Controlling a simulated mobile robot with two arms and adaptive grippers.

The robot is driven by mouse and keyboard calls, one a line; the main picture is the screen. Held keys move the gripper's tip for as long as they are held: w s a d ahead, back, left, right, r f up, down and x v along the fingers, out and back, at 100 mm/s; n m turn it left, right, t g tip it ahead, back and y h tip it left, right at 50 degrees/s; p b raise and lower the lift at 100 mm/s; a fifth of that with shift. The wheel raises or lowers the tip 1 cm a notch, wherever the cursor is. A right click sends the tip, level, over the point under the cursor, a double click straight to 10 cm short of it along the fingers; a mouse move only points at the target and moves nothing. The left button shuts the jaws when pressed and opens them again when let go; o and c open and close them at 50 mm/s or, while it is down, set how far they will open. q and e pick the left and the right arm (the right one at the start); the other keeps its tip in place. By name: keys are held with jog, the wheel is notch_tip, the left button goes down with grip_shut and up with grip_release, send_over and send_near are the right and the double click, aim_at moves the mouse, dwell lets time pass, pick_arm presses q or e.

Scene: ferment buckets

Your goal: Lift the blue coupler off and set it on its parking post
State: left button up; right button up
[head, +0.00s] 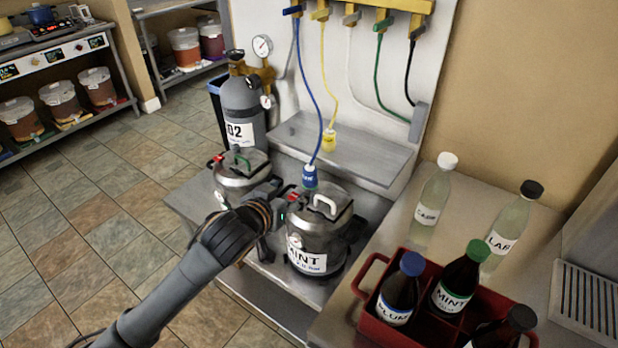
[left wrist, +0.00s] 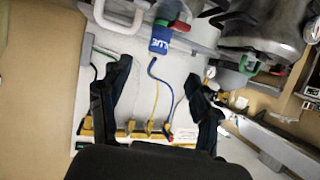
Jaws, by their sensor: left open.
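The blue coupler (head: 310,178) stands upright on the top of the MINT keg (head: 312,262), at its back, with a blue hose running up from it. In the left wrist view the blue coupler (left wrist: 159,40) shows its label, close to a red keg fitting (left wrist: 181,25). My left gripper (head: 284,207) is beside the MINT keg, left of and below the coupler in the head view. Its two fingers (left wrist: 158,88) are spread and empty, with the coupler beyond them. I cannot make out a blue parking post. My right gripper is out of view.
A second keg (head: 240,182) and a CO2 cylinder (head: 242,105) stand at the left. A yellow coupler (head: 329,139) is at the shelf (head: 355,150). A red crate of bottles (head: 366,277) and two clear bottles stand at the right. Hoses hang from the rack (head: 400,5).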

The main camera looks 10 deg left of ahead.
aim_at(307, 176)
pick_arm(q)
jog(key=p+x, duration=0.1)
jog(key=x, duration=1.3)
jog(key=shift+d+r, duration=0.15)
jog(key=shift+r, duration=0.05)
grip_shut()
